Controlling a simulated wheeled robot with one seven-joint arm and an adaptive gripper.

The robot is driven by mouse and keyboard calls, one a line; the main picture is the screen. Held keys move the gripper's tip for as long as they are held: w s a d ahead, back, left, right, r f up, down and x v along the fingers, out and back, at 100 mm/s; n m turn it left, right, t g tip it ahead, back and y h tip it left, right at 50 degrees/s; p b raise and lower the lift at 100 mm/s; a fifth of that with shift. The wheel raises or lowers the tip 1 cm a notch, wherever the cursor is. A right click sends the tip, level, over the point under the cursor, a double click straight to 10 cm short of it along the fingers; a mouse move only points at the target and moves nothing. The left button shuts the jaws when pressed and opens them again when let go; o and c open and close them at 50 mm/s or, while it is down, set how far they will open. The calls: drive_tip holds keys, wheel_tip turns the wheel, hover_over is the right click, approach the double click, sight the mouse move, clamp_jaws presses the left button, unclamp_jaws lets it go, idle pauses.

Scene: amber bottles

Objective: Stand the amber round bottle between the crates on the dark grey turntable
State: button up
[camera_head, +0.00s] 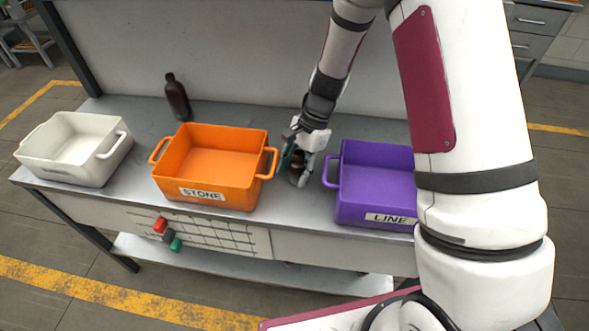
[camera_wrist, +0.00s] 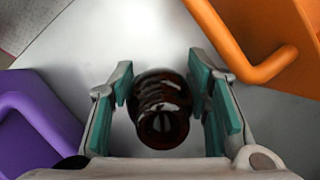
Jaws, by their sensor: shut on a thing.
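An amber round bottle (camera_wrist: 160,106) stands between the orange crate and the purple crate. In the wrist view I look down on its dark, glossy neck and mouth. My gripper (camera_wrist: 168,100) has its teal-padded fingers on both sides of the bottle and is shut on it. In the head view my gripper (camera_head: 297,168) is low between the two crates, and the bottle (camera_head: 297,160) is partly hidden by the fingers. I see no dark grey turntable in either view.
The orange crate (camera_head: 160,172) labelled STONE stands left of my gripper, its handle close by. The purple crate (camera_head: 345,205) labelled LINE stands to the right. A white crate (camera_head: 40,165) is at the far left. Another dark bottle (camera_head: 178,98) stands behind the orange crate.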

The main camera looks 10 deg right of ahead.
drive_tip(key=shift+f, duration=0.15)
drive_tip(key=o, duration=0.9)
drive_tip(key=v, duration=1.2)
drive_tip(key=shift+r, duration=0.2)
